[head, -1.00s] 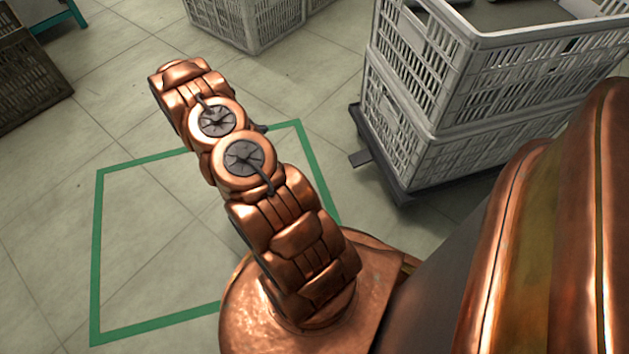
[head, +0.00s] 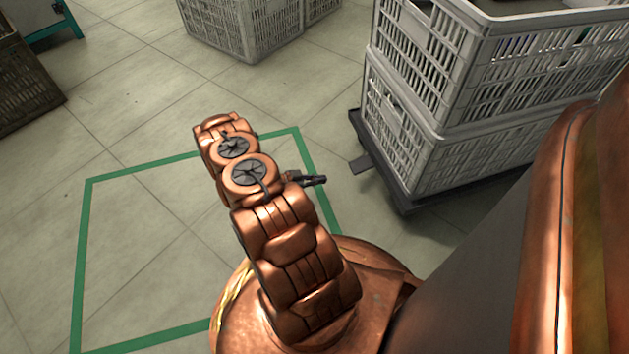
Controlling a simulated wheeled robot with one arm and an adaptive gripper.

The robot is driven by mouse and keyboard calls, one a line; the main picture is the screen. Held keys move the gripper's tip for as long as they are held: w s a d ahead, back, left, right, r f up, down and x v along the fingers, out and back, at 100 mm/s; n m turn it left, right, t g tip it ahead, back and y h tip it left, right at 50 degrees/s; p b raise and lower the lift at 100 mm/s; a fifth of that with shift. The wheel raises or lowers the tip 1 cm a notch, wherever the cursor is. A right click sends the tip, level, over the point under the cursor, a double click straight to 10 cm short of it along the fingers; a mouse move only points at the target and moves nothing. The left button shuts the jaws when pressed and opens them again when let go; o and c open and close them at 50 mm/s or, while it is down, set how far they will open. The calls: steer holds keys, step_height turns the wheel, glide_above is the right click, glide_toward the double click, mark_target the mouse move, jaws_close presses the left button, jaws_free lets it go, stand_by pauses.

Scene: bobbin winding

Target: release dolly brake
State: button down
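The dolly (head: 408,201) is a low dark base under two stacked grey-white crates at the right. A flat dark tab (head: 361,164), which may be the brake pedal, sticks out from its left corner near the floor. My gripper (head: 318,180) is a small dark shape at the right side of my copper arm. It points right, towards the dolly, and appears a short way left of and below the tab in the picture. It looks apart from the tab. Its fingers are too small to tell whether they are open or shut.
The stacked crates (head: 432,95) stand on the dolly. A green floor outline (head: 82,250) lies around my arm's left side. Another light crate (head: 235,28) stands at the top and a brown crate (head: 25,85) at the left. The tiled floor between is clear.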

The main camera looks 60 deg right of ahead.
steer(key=s+d, duration=0.3)
steer(key=shift+s+d+p, duration=0.5)
steer(key=shift+s+d, duration=2.2)
steer(key=shift+w, duration=0.1)
